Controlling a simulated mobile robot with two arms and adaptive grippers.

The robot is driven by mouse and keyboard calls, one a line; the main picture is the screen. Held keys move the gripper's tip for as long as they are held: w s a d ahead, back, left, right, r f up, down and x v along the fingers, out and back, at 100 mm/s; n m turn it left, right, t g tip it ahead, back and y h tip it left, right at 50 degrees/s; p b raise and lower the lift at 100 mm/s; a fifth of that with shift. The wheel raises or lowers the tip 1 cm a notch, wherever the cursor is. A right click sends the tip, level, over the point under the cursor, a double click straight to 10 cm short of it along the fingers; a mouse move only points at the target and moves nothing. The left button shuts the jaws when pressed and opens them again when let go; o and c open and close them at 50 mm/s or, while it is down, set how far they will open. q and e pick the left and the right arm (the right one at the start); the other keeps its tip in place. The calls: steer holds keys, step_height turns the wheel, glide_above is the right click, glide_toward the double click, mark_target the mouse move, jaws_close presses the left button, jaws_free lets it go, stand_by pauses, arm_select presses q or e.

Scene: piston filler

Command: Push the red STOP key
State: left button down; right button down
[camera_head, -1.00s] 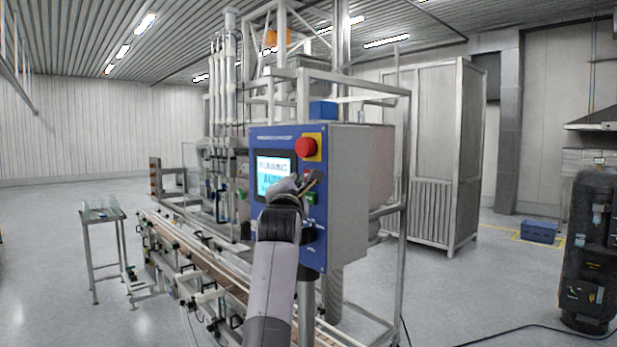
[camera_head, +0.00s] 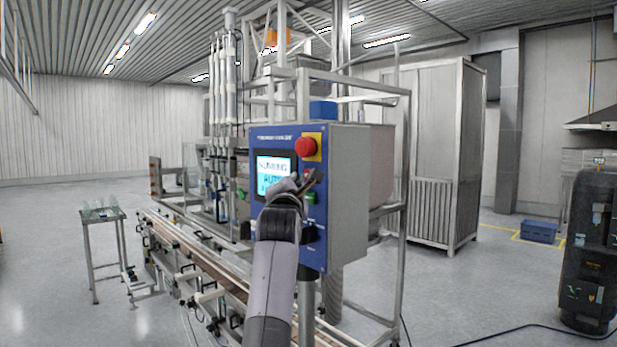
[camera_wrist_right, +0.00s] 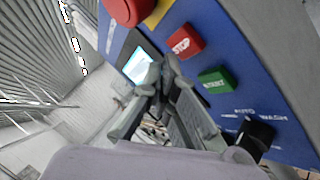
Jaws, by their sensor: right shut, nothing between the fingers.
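The red STOP key (camera_wrist_right: 185,42) is a square button on the blue control panel (camera_head: 285,140), clear in the right wrist view. It sits between the big red mushroom button and the green START key (camera_wrist_right: 217,80). In the head view my gripper hides most of the STOP key. My right gripper (camera_head: 314,178) is shut and empty in front of the panel. In the right wrist view its fingertips (camera_wrist_right: 162,68) are just left of and below the STOP key; I see no clear contact. My left gripper is out of view.
The red mushroom button (camera_head: 306,147) on its yellow plate is above the fingertips. The lit screen (camera_head: 274,176) is to their left and reads RUNNING. A dark selector knob (camera_wrist_right: 254,136) is beyond START. The conveyor (camera_head: 205,260) runs below left.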

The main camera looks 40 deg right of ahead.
steer(key=shift+d, duration=0.1)
steer(key=shift+d, duration=0.4)
steer(key=shift+d+b, duration=0.3)
steer(key=shift+d, duration=0.1)
stand_by(0.8)
steer(key=shift+a, duration=0.1)
steer(key=shift+a+b, duration=0.45)
steer(key=shift+a, duration=0.3)
